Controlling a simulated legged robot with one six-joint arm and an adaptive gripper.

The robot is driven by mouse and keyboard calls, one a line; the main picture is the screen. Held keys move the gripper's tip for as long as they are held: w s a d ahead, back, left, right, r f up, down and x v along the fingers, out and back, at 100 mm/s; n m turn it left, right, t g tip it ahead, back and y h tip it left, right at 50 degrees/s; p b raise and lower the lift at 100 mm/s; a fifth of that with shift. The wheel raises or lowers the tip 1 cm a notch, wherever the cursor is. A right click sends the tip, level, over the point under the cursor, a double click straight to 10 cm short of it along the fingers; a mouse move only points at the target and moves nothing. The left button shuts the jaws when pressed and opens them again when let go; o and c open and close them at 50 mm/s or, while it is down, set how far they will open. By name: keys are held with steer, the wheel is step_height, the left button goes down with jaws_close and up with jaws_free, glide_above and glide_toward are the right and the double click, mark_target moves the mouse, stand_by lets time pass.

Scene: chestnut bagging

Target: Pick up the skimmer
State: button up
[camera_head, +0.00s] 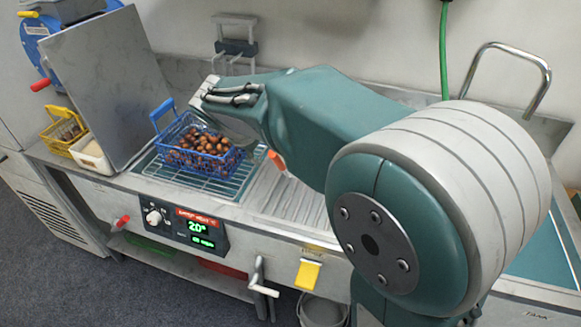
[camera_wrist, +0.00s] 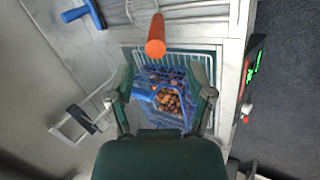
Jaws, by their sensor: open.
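An orange cylindrical handle (camera_wrist: 155,36) stands beyond my gripper in the wrist view. An orange piece (camera_head: 276,160) also shows beside my arm in the head view. In the head view my gripper (camera_head: 228,92) is above and behind the basket, partly hidden by my own arm.
The blue basket (camera_head: 178,156) sits on a wire rack (camera_head: 225,190) in the counter. A tilted metal panel (camera_head: 105,80), white tub (camera_head: 92,155) and yellow basket (camera_head: 60,146) are at left. A wall bracket (camera_head: 236,47) is behind. A ribbed drainboard (camera_head: 295,205) lies right of the rack.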

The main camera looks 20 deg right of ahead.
steer(key=x, duration=0.6)
steer(key=shift+d+f, duration=0.2)
steer(key=shift+d, duration=0.15)
jaws_close()
